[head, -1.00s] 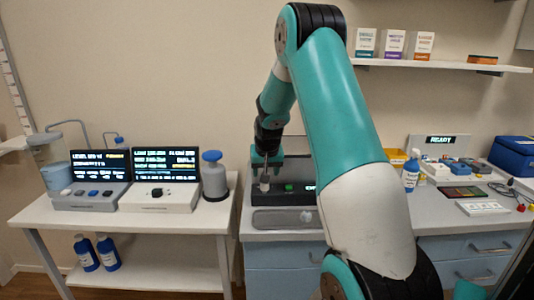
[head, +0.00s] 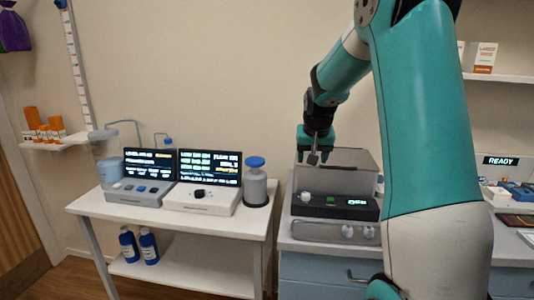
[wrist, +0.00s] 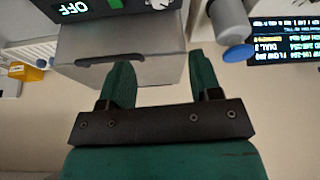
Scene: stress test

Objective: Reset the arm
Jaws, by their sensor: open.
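My gripper (head: 314,157) is raised above the left end of a grey device with a dark control panel (head: 340,209), a white knob and a green button. It is apart from the device. In the wrist view my gripper (wrist: 165,82) shows two green fingers spread apart with nothing held between them. The device's grey box-like body (wrist: 150,45) lies beyond the fingers, and its display reads OFF. My teal and white arm covers part of the right side of the head view.
A white table (head: 180,221) at left holds two instruments with screens (head: 212,168) and a grey bottle with a blue cap (head: 256,185). Blue bottles (head: 148,248) stand on its lower shelf. A READY display (head: 500,160) is at right.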

